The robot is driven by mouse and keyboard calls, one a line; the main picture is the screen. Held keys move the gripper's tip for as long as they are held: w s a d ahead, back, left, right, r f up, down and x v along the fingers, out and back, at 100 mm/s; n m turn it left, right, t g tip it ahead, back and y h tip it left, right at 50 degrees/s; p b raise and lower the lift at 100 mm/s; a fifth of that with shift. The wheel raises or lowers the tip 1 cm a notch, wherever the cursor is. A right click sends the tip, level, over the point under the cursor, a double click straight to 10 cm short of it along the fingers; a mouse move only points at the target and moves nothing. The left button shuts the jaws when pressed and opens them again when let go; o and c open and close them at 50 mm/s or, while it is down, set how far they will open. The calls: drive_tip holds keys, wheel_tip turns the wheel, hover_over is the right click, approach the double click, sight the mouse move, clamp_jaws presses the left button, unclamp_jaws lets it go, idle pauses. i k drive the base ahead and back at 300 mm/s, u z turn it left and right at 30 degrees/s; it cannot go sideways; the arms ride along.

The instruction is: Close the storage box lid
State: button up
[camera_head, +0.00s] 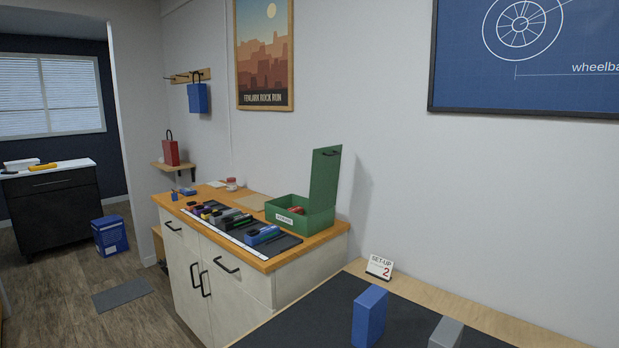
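The green storage box (318,222) stands at the right end of the wooden-topped cabinet, near the wall. It has a pale label on its front, and some reddish items show inside. Its lid (325,180) is open, standing nearly upright on the right side of the box, with a dark handle near its top. My gripper is not in view.
A dark mat (275,246) with several small coloured vehicles or parts lies left of and in front of the box. A nearer bench (500,322) holds a blue block (369,316), a grey block (446,333) and a "SET-UP 2" card (380,267). Floor (130,325) is open at left.

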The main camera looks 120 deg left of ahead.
sight(325, 168)
drive_tip(key=u, duration=3.4)
drive_tip(key=k, duration=0.45)
drive_tip(key=u, duration=0.8)
drive_tip(key=i, duration=1.35)
drive_tip(key=z, duration=0.55)
